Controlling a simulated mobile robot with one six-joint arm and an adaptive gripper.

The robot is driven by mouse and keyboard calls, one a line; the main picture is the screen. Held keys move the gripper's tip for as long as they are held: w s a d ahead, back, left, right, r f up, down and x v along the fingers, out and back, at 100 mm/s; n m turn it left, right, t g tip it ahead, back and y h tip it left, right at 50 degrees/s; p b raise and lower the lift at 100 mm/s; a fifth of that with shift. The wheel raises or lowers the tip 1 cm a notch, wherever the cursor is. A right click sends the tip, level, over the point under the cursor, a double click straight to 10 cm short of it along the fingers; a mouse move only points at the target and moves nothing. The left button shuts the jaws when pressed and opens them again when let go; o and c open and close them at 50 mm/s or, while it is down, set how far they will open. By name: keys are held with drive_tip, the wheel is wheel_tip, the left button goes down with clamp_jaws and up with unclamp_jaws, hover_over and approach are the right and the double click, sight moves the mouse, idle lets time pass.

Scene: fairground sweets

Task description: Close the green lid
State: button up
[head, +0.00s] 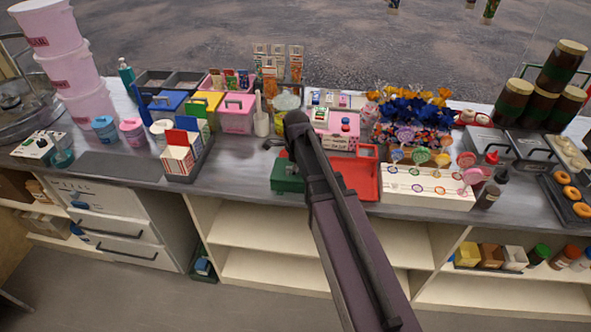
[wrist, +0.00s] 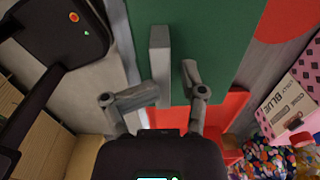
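The green lid (wrist: 215,35) fills the top middle of the wrist view, with a grey bar handle (wrist: 160,65) on it. In the head view a green part (head: 287,178) shows at the counter's front, left of my arm. My gripper (wrist: 172,78) is open, its fingers either side of the handle's near end. The left fingertip is close to the handle; I cannot tell if they touch. In the head view my arm hides the fingers. A red tray-like part (head: 365,180) lies right of the green part and shows below the lid in the wrist view (wrist: 232,108). How far the lid is open is unclear.
A pink box (head: 338,140) stands behind the red part. A white lollipop stand (head: 428,200) is to the right, with blue and orange sweets behind it. Carton holders (head: 180,160) and coloured tubs stand left. Bare counter (head: 235,165) shows left of the green part.

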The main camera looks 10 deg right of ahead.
idle(0.4)
wheel_tip(320, 180, up, 13)
drive_tip(key=p, duration=1.3)
drive_tip(key=s+d+f+n+b, duration=0.1)
drive_tip(key=s+d+n, duration=0.1)
drive_tip(key=s+n, duration=0.5)
drive_tip(key=s+d+f+n+b, duration=0.1)
drive_tip(key=s+d+n, duration=0.1)
drive_tip(key=s+n, duration=0.6)
drive_tip(key=n, duration=0.6)
drive_tip(key=shift+s+d+f+n+b, duration=0.15)
drive_tip(key=shift+f+n+b, duration=0.15)
drive_tip(key=shift+f+b, duration=0.05)
idle(0.9)
